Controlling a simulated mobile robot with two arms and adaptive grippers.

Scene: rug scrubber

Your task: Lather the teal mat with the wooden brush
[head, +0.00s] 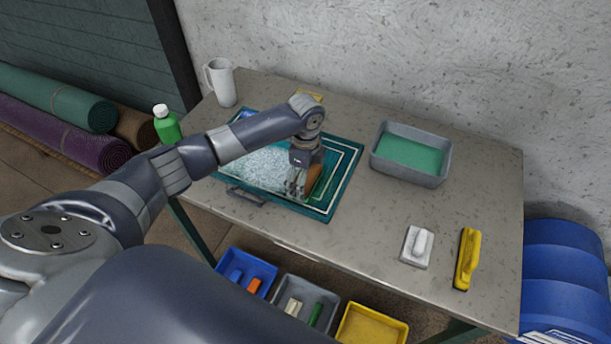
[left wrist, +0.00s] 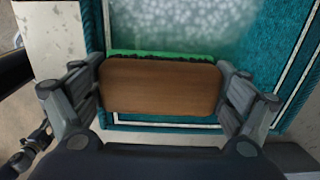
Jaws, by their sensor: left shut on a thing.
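The teal mat (head: 345,172) lies flat on the grey table, with white border lines and a broad patch of white foam (head: 258,158) over its left and middle part. My left gripper (head: 296,190) is over the right part of the mat, pointing down. It is shut on the wooden brush (head: 315,178). In the left wrist view the brush (left wrist: 160,85) spans between both fingers, with dark bristles and a green strip along its far edge. Foam lies just beyond it. Whether the bristles touch the mat is hidden. My right gripper is not in view.
A grey tub of green liquid (head: 410,153) stands right of the mat. A white scrubber (head: 417,246) and a yellow brush (head: 467,258) lie at the front right. A white pitcher (head: 220,82) and green bottle (head: 166,125) are at left. Bins (head: 372,325) sit below the table.

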